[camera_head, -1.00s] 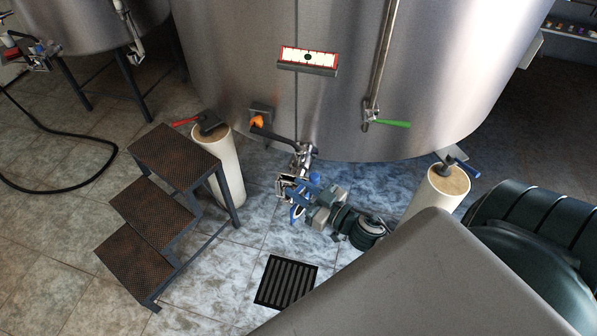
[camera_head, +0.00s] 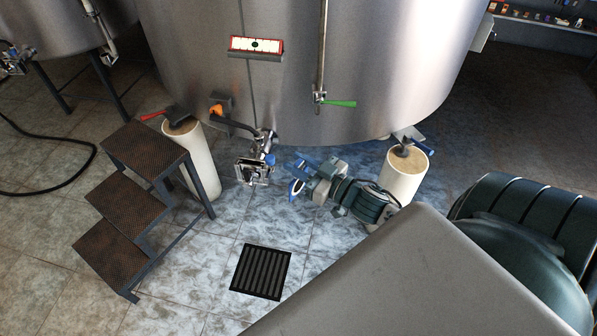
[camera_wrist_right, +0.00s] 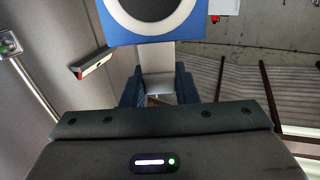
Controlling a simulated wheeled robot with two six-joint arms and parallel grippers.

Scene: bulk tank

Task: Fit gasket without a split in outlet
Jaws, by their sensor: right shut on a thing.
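My right gripper (camera_head: 306,178) is shut on a blue square piece (camera_head: 296,190), which I take to be the gasket. In the right wrist view the piece (camera_wrist_right: 192,33) is blue around a white ring (camera_wrist_right: 150,28) with a dark centre, held by a pale tab between the jaws (camera_wrist_right: 158,88). Its top is cut off, and I see no split in the part that shows. The tank's metal outlet (camera_head: 254,172), with a squarish end, is just left of the held piece, with a gap between them. My left gripper is not in view.
The steel tank (camera_head: 300,90) stands behind the outlet. A stepped stool (camera_head: 145,150) is at left. Pale round legs (camera_head: 200,160) (camera_head: 402,178) flank the outlet. A floor drain (camera_head: 261,272) lies in front. The floor around the drain is clear.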

